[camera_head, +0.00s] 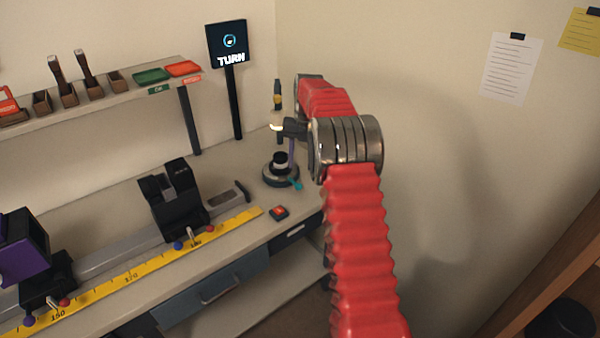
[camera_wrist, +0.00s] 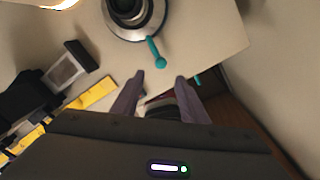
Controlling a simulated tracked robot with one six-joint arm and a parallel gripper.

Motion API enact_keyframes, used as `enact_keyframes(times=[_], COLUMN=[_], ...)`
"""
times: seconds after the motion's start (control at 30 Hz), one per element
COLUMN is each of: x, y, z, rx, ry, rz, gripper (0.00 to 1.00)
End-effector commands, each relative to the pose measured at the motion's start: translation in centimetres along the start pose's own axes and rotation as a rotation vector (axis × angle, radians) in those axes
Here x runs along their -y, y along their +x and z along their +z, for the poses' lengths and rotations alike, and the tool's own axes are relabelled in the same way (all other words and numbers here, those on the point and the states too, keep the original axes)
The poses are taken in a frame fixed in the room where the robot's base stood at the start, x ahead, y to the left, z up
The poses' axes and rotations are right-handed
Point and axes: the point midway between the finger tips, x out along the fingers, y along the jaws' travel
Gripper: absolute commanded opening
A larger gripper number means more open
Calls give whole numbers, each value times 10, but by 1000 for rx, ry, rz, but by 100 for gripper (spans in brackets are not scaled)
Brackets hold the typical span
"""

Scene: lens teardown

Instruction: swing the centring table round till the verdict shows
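The centring table (camera_head: 270,180) is a round dark-rimmed stage at the right end of the bench, with a black cylindrical piece (camera_head: 280,160) on it. Its teal handle (camera_head: 296,184) sticks out toward the front right. In the wrist view the table (camera_wrist: 112,28) is at the top, and the handle (camera_wrist: 155,50) points down toward my gripper (camera_wrist: 154,82). My gripper is open, with its two fingers apart, empty and clear of the handle's knob. In the head view my arm hides most of it. The display (camera_head: 228,45) reads "TURN" under a circular symbol.
A rail with a black carriage (camera_head: 172,200) and a yellow scale (camera_head: 215,232) runs left. A shelf with green (camera_head: 150,76) and red (camera_head: 183,68) trays is behind. A wall closes the right side.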

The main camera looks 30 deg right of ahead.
Motion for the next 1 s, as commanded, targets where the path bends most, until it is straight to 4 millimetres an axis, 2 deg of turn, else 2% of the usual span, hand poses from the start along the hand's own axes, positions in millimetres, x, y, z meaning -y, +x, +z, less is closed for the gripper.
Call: enact_keyframes(times=[0.1,0.23,0.63,0.83,1.0], x=[0,0,0,-3,-14], y=[-21,-34,-40,-48,-70], z=[0,0,0,-4,-20], rx=[3,2,1,8,29], ry=[0,0,0,30,144], rz=[0,0,0,0,3], gripper=[40,40,39,25,13])
